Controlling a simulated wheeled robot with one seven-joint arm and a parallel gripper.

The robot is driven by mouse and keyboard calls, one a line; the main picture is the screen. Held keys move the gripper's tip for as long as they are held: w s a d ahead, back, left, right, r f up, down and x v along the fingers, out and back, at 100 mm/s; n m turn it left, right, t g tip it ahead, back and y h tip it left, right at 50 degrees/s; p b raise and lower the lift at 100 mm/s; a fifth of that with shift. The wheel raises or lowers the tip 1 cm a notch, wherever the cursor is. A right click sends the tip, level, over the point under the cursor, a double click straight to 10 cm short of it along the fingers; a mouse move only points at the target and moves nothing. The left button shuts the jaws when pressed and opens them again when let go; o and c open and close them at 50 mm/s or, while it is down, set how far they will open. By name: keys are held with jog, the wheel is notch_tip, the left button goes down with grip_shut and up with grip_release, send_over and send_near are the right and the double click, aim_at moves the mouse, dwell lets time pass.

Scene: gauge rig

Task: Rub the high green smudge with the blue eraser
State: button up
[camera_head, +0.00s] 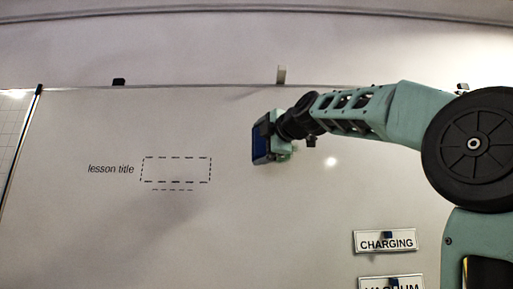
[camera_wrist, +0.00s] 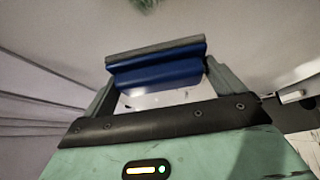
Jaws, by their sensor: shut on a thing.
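The blue eraser (camera_head: 261,142) is held in my gripper (camera_head: 270,138) in front of the whiteboard (camera_head: 240,230). In the wrist view the eraser (camera_wrist: 158,74) lies across between the two fingers, with its grey felt strip along the far edge. A green smudge (camera_wrist: 146,4) shows at the top edge of the wrist view, beyond the eraser and partly cut off. A gap of pale surface shows between the eraser and the smudge in that view. In the head view I cannot make out the smudge for sure; my gripper and arm may hide it. I cannot tell whether the felt touches the board.
A dashed box labelled "lesson title" (camera_head: 176,170) is drawn on the board at the left. A "CHARGING" sign (camera_head: 385,241) and another sign (camera_head: 391,283) sit at the lower right. A pale clip (camera_head: 281,74) and a black clip (camera_head: 118,82) sit on the top edge.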

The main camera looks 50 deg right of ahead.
aim_at(296, 154)
jog(key=shift+w+d+p, duration=1)
jog(key=shift+w+d, duration=0.7)
jog(key=shift+d, duration=0.2)
jog(key=shift+w+d, duration=0.1)
jog(key=shift+d, duration=0.05)
jog(key=shift+w+d, duration=0.6)
jog(key=shift+d, duration=0.15)
jog(key=shift+s+d+r, duration=0.1)
jog(key=shift+s+d, duration=1.3)
jog(key=shift+s, duration=0.25)
jog(key=shift+s+d+f, duration=0.1)
jog(key=shift+s+d, duration=1.35)
jog(key=shift+s, duration=0.2)
jog(key=shift+s+d+r, duration=0.1)
jog(key=shift+s+d, duration=1.3)
jog(key=shift+s, duration=0.25)
jog(key=shift+s+d+p, duration=0.25)
jog(key=shift+p, duration=0.05)
jog(key=shift+f+b, duration=0.2)
jog(key=shift+b, duration=0.1)
